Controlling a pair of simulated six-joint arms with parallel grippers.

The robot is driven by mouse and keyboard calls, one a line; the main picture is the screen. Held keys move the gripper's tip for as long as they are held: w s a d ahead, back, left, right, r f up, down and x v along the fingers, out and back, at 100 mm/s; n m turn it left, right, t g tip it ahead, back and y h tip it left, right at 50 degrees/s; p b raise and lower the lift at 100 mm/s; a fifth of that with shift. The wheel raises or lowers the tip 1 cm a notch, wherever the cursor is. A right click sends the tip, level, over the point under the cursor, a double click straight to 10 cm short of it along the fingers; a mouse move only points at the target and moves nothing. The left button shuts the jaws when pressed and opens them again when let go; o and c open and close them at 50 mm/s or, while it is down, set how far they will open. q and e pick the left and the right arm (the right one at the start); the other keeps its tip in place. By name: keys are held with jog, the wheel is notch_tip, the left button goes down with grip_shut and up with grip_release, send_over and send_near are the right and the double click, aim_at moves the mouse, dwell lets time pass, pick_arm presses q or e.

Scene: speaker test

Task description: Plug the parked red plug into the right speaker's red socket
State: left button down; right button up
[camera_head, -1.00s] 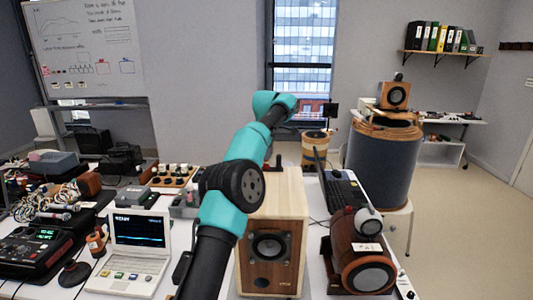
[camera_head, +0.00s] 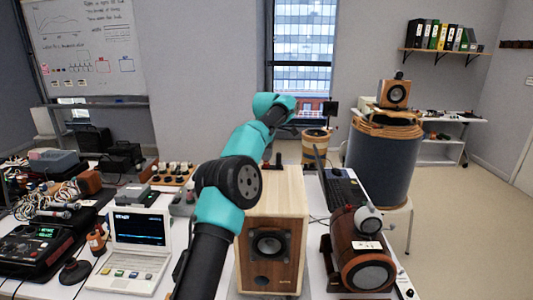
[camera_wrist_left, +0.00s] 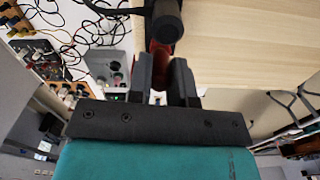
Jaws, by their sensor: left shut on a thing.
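My left gripper (camera_wrist_left: 160,75) shows in the left wrist view, with its two black fingers close together. They are shut on a dark red piece, which I take to be the red plug (camera_wrist_left: 159,52); the fingers cover much of it. A black round-ended post (camera_wrist_left: 166,20) is just beyond the fingertips, by the edge of a pale wooden top. In the head view a wooden box speaker (camera_head: 270,246) stands upright in front of my left arm's far end. Its back and sockets are hidden, and I cannot make out the gripper's fingers there. My right gripper is not in view.
A brown cylindrical speaker (camera_head: 362,265) stands right of the box speaker, with a black keyboard or laptop (camera_head: 343,190) behind it. A white laptop (camera_head: 135,255) and loose cables (camera_head: 62,192) are on the left. Cables also show in the left wrist view (camera_wrist_left: 75,40).

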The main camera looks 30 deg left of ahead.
pick_arm(q)
jog(key=shift+f, duration=0.3)
jog(key=c, duration=1)
grip_release()
jog(key=shift+o, duration=0.2)
